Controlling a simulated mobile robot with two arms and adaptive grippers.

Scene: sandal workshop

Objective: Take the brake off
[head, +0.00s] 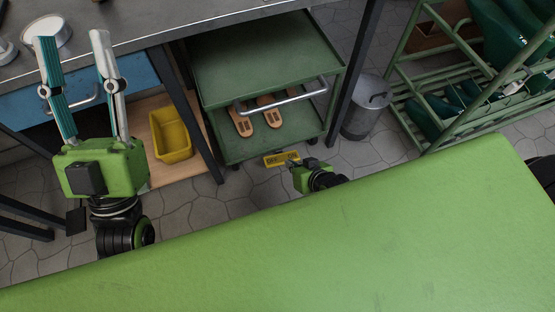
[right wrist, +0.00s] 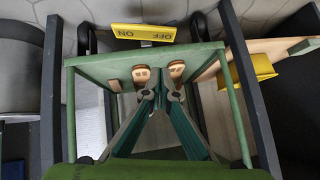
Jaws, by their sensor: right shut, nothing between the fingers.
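The brake is a yellow pedal plate (head: 282,159) marked OFF and ON, low at the near edge of the green cart (head: 262,60). It also shows upside down at the top of the right wrist view (right wrist: 143,33). I cannot tell which way it is tilted. My right gripper (head: 298,166) is beside the ON end in the head view; its fingers are mostly hidden there. In the right wrist view its fingers (right wrist: 158,73) are shut and empty, apart from the plate in the picture. My left gripper (head: 72,38) is open and empty, fingers up, far left of the cart.
Sandal soles (head: 268,112) lie on the cart's lower shelf, behind its metal handle (head: 280,97). A yellow bin (head: 171,135) stands left of the cart. A grey trash can (head: 366,108) and green rack (head: 420,85) stand right. Dark table legs (head: 190,120) flank the cart.

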